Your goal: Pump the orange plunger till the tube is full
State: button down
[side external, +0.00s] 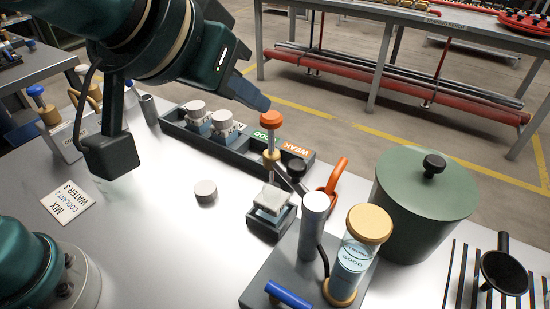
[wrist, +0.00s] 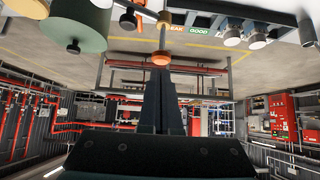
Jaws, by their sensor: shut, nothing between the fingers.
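The orange plunger knob (side external: 271,118) tops an upright pale rod above a small pump with a dark base (side external: 271,222). The knob also shows in the wrist view (wrist: 160,59), just past my fingertips. My gripper (side external: 261,103) is shut and empty, its tip close above the knob at its upper left; I cannot tell whether it touches.
A green lidded drum (side external: 425,205) stands right of the tube. An orange-red handle (side external: 337,177) and a white cylinder (side external: 315,225) are beside the pump. A dark rack (side external: 190,133) with white-capped jars lies behind. A loose grey cap (side external: 205,191) lies on open tabletop.

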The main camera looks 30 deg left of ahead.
jog(key=v, duration=0.6)
jog(key=shift+s+r, duration=0.25)
jog(key=shift+r, duration=0.05)
jog(key=a+f+n+g+y, duration=0.2)
jog(key=a+n, duration=0.2)
jog(key=a, duration=1)
jog(key=s+a+f+m+g+h, duration=0.1)
jog(key=s+f+m, duration=0.3)
jog(key=f, duration=0.7)
jog(key=shift+s+a+h, duration=0.5)
jog(key=shift+s, duration=0.65)
jog(key=shift+f, duration=0.1)
